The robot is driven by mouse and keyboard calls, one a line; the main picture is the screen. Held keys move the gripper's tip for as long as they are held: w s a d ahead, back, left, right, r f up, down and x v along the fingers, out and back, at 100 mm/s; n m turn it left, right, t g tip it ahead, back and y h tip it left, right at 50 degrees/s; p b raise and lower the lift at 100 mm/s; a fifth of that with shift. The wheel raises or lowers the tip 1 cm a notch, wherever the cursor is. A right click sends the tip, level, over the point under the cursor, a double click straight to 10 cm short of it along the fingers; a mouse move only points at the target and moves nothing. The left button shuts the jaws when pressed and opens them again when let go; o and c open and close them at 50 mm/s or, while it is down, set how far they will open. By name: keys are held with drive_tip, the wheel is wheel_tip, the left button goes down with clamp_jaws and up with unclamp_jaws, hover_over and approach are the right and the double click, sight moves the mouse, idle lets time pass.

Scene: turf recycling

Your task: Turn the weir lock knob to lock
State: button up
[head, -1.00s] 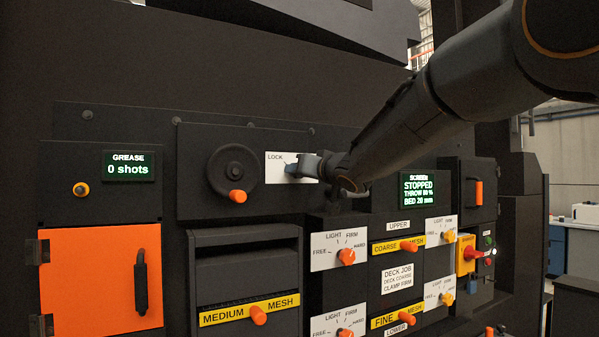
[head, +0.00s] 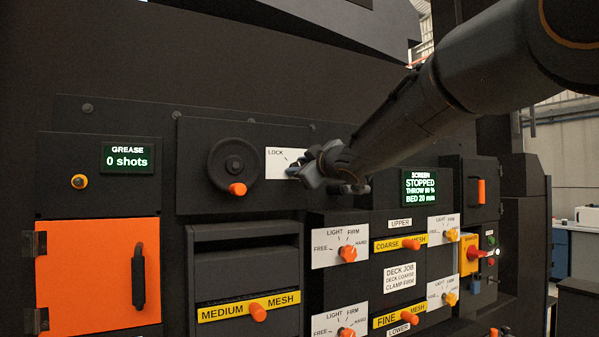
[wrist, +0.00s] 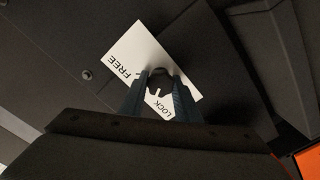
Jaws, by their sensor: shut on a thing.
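The weir lock knob (wrist: 160,80) is small and dark and sits on a white label plate (wrist: 136,40) printed FREE and LOCK. In the wrist view my gripper (wrist: 159,78) has one finger on each side of the knob and is shut on it. Which mark the knob points to cannot be told. In the head view the plate (head: 281,158) shows only its LOCK end. My gripper (head: 300,172) covers the knob and the FREE end there.
A dark handwheel with an orange grip (head: 237,189) is left of the plate. Below are clamp knobs (head: 347,253) and mesh drawers with orange handles (head: 258,312). The screen display (head: 419,187) reads STOPPED, just right of my wrist. An orange door (head: 98,277) is far left.

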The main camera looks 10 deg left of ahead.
drive_tip(key=shift+f+n+b, duration=0.15)
drive_tip(key=shift+n+b, duration=0.45)
drive_tip(key=shift+n, duration=1)
drive_tip(key=o, duration=1)
drive_tip(key=shift+o, duration=0.2)
drive_tip(key=b+v, duration=0.1)
drive_tip(key=v, duration=0.7)
